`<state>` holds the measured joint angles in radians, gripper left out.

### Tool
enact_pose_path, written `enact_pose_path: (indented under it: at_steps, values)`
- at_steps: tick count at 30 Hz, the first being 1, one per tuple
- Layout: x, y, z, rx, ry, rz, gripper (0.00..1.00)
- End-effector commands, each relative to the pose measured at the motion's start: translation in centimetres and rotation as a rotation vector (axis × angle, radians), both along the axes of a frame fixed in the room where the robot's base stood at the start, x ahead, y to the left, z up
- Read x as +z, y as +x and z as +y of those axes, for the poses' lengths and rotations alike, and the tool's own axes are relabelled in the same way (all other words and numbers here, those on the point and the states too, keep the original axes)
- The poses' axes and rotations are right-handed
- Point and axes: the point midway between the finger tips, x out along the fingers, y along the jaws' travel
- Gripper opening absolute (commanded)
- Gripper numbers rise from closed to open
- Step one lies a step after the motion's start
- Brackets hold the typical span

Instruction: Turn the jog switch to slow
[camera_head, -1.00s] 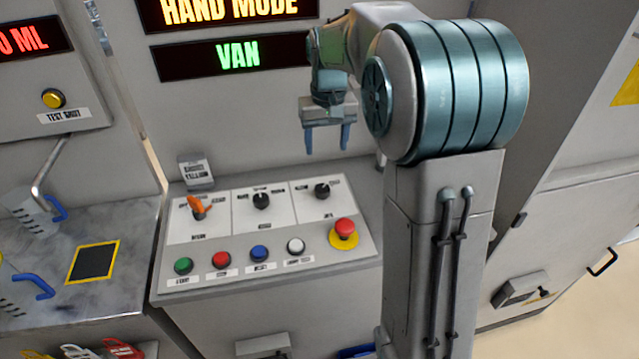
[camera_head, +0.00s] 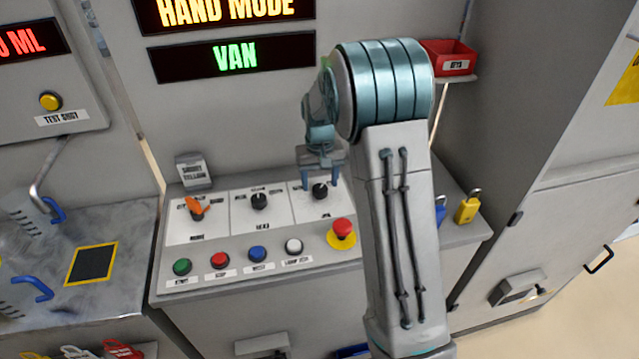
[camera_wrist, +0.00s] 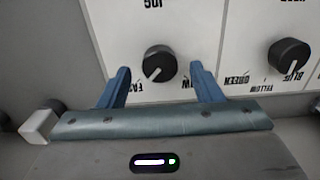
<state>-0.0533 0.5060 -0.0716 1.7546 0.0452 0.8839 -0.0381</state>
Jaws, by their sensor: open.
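The jog switch is a black round knob (camera_head: 320,191) on the right white plate of the sloped control panel (camera_head: 350,262). In the wrist view the jog knob (camera_wrist: 159,64) has a light pointer line. A "FAST" label shows beside it, upside down, and part of another label is hidden by a finger. My gripper (camera_head: 320,183) is just above and behind the knob, fingers pointing down. In the wrist view my gripper's blue fingers (camera_wrist: 160,80) are open, one on each side of the knob, with gaps. I cannot tell whether they reach its depth.
A middle black knob (camera_head: 259,201) and an orange-handled switch (camera_head: 196,208) sit to the left. A red mushroom button (camera_head: 342,228) and a row of coloured buttons, including a white one (camera_head: 294,246), lie in front. A yellow padlock (camera_head: 468,206) stands at right.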

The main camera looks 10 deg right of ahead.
Motion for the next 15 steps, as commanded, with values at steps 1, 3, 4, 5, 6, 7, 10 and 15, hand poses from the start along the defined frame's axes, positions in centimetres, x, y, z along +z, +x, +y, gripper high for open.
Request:
enact_pose_path:
  at_steps: [1, 3, 4, 5, 6, 7, 10, 15]
  values:
    - [-0.6, 0.0, 0.0, 0.000, 0.000, 0.001, 0.59]
    - [-1.3, 0.0, 0.0, 0.000, 0.000, 0.001, 0.59]
    - [-1.5, 0.0, 0.0, 0.000, 0.000, 0.000, 0.59]
    - [-1.7, 0.0, 0.0, 0.000, 0.000, 0.000, 0.59]
    - [-1.9, 0.0, 0.0, 0.000, 0.000, 0.000, 0.59]
    - [-2.0, 0.0, 0.0, 0.000, 0.000, 0.000, 0.59]
    - [-2.1, 0.0, 0.0, 0.000, 0.000, -0.001, 0.59]
    - [-2.1, 0.0, 0.0, 0.000, 0.000, -0.001, 0.59]
